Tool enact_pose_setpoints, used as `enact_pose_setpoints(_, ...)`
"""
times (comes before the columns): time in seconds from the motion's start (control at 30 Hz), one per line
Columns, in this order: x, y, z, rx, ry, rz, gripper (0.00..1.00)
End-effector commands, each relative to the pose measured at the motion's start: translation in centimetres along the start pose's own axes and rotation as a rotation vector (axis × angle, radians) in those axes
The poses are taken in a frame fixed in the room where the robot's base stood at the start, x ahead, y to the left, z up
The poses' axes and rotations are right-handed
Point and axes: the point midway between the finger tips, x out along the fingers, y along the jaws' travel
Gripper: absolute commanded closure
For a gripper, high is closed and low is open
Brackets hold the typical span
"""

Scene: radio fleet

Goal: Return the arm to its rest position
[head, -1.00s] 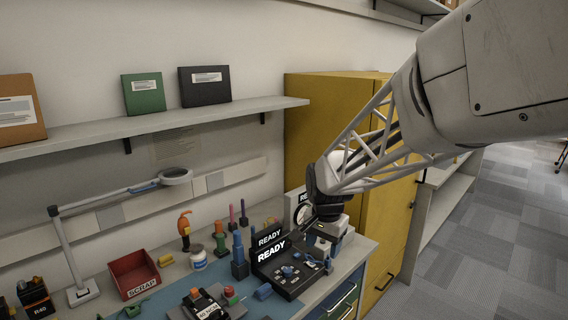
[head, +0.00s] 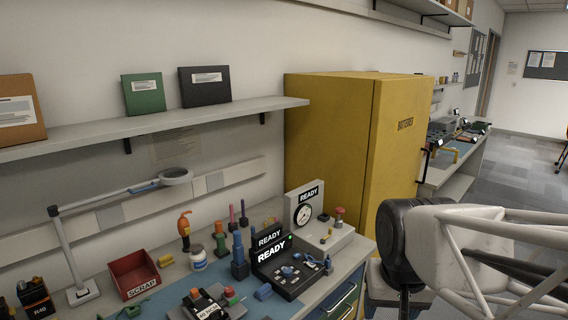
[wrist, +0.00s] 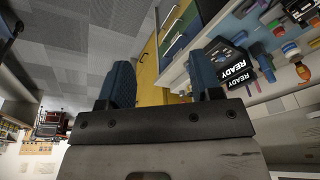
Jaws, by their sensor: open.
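My arm shows at the lower right of the head view, out over the aisle to the right of the workbench (head: 349,262). My gripper's fingers lie below the head view's edge or are hidden there. In the wrist view my gripper (wrist: 165,85) shows two blue fingers apart with nothing between them. It is open and empty, clear of the bench. The black device with READY signs (head: 285,272) stands on the bench, left of my arm. It also shows at the upper right of the wrist view (wrist: 232,72).
A gauge unit (head: 318,215) marked READY stands at the bench's back right. A yellow cabinet (head: 335,140) stands behind. A red SCRAP bin (head: 133,274), a lamp (head: 68,250) and several small tools stand on the bench. The carpeted floor (head: 505,170) at right is open.

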Motion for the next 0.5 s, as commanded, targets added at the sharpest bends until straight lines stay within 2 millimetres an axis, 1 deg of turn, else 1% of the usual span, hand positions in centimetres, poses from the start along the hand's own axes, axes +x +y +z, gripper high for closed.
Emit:
enact_pose_setpoints(0.03, -0.2, 0.4, 1.1, -0.019, 0.009, 0.000, 0.41)
enact_pose_setpoints(0.1, -0.3, 0.8, 2.4, -0.047, 0.015, 0.001, 0.41)
enact_pose_setpoints(0.2, -0.3, 1.2, 3.8, -0.078, 0.021, 0.003, 0.41)
enact_pose_setpoints(0.33, -0.3, 1.5, 4.7, -0.101, 0.025, 0.004, 0.41)
enact_pose_setpoints(0.5, -0.2, 1.5, 5.1, -0.109, 0.026, 0.005, 0.41)
